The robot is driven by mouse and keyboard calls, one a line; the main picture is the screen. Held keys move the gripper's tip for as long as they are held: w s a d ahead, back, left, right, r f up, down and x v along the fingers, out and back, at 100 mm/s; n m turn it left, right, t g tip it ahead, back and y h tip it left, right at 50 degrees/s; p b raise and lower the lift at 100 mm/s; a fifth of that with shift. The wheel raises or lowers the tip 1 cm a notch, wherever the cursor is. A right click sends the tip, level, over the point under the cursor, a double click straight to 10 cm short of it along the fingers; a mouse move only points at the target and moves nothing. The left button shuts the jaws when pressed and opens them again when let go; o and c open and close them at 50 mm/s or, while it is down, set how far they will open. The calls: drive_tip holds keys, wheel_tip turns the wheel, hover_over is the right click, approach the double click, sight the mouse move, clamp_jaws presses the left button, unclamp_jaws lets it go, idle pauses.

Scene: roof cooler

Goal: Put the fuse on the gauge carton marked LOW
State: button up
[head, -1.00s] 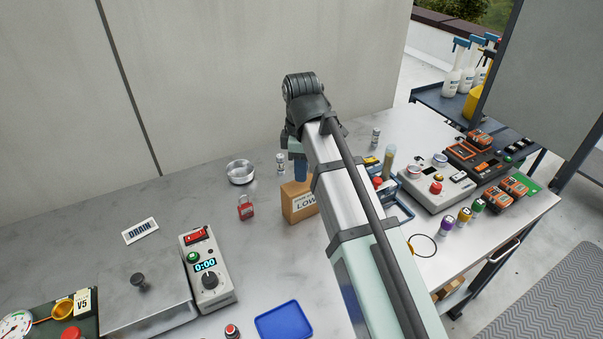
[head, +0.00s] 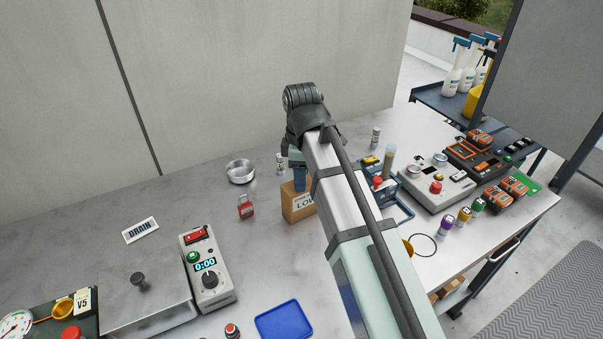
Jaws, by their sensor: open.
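The gauge carton marked LOW (head: 297,206) is a brown cardboard box with a pale label, standing on the grey bench in the middle of the head view. My gripper (head: 299,182) points down at the carton's top, its blue fingers overlapping the top in this view. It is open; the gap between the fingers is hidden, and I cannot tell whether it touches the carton. I cannot make out the fuse for certain. A small white labelled cylinder (head: 281,162) stands behind the carton, and a similar cylinder (head: 375,135) stands farther right. The carton's right side is behind my arm.
A red padlock (head: 246,209) and a round metal dish (head: 241,172) stand left of the carton. A timer box (head: 207,272) and a blue tray (head: 284,320) lie nearer. A grey control box (head: 438,185) and several batteries are right. Bench between dish and DRAIN sign (head: 141,230) is clear.

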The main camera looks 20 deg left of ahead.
drive_tip(key=shift+r, duration=0.15)
drive_tip(key=shift+r, duration=3.8)
